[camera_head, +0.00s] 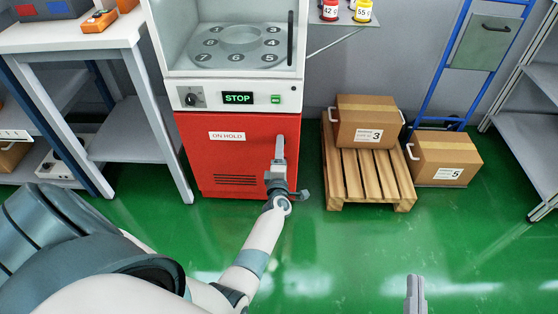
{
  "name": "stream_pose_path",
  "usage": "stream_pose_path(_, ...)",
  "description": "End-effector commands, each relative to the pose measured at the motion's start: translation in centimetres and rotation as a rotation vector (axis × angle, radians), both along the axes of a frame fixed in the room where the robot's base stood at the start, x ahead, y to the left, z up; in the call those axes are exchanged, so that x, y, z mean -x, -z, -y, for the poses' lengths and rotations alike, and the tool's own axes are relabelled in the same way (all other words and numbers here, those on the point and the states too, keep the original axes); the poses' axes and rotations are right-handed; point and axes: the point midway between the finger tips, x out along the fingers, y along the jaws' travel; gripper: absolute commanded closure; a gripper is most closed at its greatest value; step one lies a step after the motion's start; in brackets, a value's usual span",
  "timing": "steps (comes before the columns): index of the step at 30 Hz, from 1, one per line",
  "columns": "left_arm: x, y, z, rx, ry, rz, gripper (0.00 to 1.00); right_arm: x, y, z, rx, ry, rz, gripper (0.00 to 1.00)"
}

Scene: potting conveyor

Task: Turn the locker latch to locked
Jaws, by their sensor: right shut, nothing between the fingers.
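The red locker door (225,150) is in the lower part of the cabinet, with a white ON HOLD label (227,135). My left arm reaches in from the lower left. Its gripper (279,158) is at the right edge of the red door. A narrow upright grey piece shows there; I cannot tell which of it is latch and which is finger, so the latch's position and the jaw state are unclear. My right gripper (415,288) shows only at the bottom edge, well away from the locker, shut and empty over the green floor.
Above the door is a panel with a knob and a STOP display (238,98). A workbench (85,38) stands at the left. A wooden pallet (371,180) bears one carton (362,107); another carton (428,147) stands beside it. The green floor in front is clear.

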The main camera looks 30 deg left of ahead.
Motion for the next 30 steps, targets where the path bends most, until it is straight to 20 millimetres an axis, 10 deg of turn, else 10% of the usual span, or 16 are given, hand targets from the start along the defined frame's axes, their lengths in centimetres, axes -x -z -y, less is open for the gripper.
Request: stream_pose_path(30,10.6,-0.1,6.5,0.002,0.0,-0.003,0.44,2.2,11.1,3.1,0.188,-0.011,-0.631,1.0)
